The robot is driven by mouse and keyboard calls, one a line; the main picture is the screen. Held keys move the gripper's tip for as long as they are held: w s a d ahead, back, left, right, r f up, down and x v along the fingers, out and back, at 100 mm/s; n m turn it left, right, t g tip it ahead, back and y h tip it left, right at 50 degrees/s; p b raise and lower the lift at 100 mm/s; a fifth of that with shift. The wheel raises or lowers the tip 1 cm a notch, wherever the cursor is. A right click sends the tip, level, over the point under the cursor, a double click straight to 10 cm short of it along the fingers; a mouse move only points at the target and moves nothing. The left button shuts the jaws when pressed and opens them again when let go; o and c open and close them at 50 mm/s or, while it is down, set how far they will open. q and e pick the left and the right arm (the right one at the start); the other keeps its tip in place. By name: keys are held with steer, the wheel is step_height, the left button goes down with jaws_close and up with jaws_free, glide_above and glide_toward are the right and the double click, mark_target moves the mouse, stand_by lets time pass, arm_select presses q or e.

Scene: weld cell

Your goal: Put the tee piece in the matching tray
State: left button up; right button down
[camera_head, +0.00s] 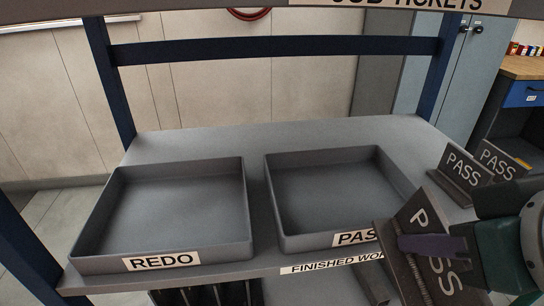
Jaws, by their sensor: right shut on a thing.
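My right gripper (434,246) comes in from the lower right and is shut on a tee piece (412,226). The held tee piece is grey-brown metal, tilted, with PASS on its plate. It is in front of the right front corner of the PASS tray (302,242) and hides part of that tray's label. The PASS tray is grey, shallow and empty where I can see inside. The REDO tray (215,251) stands to its left, also empty. My left gripper is not in view.
Two other tee pieces marked PASS, a nearer one (459,172) and a farther one (498,160), stand at the bench's right end. The grey bench (300,137) is clear behind the trays. Blue uprights (109,85) frame it, with a crossbar behind.

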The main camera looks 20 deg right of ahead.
steer(key=w+d, duration=0.4)
steer(key=w, duration=1.1)
steer(key=f, duration=0.2)
steer(key=w+f+b, duration=0.1)
steer(key=shift+a+f, duration=0.1)
steer(key=shift+f, duration=0.3)
steer(key=shift+w+f, duration=0.3)
steer(key=shift+f, duration=0.3)
steer(key=shift+w+r+g+p, duration=0.2)
steer(key=shift+g+p, duration=0.15)
steer(key=shift+g, duration=0.15)
steer(key=shift+w+g+y, duration=0.2)
steer(key=shift+g+y, duration=0.1)
steer(key=shift+g, duration=0.2)
steer(key=shift+w+f+g, duration=0.15)
steer(key=shift+w+g, duration=0.05)
steer(key=shift+g, duration=0.6)
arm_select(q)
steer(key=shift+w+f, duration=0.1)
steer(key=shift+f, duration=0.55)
arm_select(e)
steer(key=shift+s+d+f, duration=0.1)
steer(key=shift+d+f, duration=0.1)
steer(key=shift+f, duration=1.25)
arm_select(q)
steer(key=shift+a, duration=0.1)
arm_select(e)
steer(key=c, duration=1)
jaws_free()
steer(key=shift+f, duration=0.15)
